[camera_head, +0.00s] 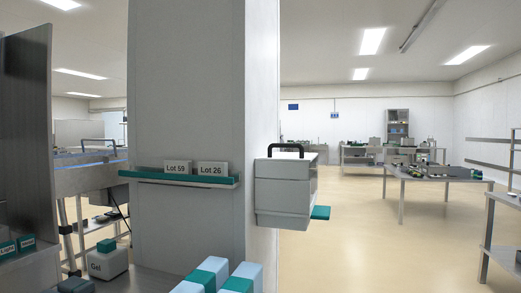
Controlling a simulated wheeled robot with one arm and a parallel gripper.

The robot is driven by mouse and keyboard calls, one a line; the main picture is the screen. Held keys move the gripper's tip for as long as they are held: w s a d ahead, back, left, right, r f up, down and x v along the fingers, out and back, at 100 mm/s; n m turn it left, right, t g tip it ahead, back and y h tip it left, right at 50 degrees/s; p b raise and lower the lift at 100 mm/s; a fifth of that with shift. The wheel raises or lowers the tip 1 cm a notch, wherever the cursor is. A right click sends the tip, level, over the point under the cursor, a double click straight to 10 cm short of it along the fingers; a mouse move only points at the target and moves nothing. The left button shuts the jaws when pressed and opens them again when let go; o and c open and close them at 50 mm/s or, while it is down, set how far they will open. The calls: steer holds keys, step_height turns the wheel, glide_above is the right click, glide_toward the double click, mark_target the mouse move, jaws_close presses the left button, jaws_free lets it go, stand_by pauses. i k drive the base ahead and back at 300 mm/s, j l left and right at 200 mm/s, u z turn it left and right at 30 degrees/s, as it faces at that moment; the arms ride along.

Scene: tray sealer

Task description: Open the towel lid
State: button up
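A light grey box (284,190), which looks like the towel dispenser, is mounted on the right side of a grey pillar. Its lid (291,156) is on top and appears shut. A black bar handle (286,146) stands up from the lid's top. A teal piece (321,212), perhaps a towel, sticks out low on the box's right side. The inside of the box is hidden. My gripper is not in view.
The wide pillar (190,90) fills the centre left, with a teal ledge (200,180) holding label cards. Open floor (360,245) lies to the right, before a metal table (432,178).

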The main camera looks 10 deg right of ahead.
mark_target(278, 164)
steer(key=i+l, duration=0.7)
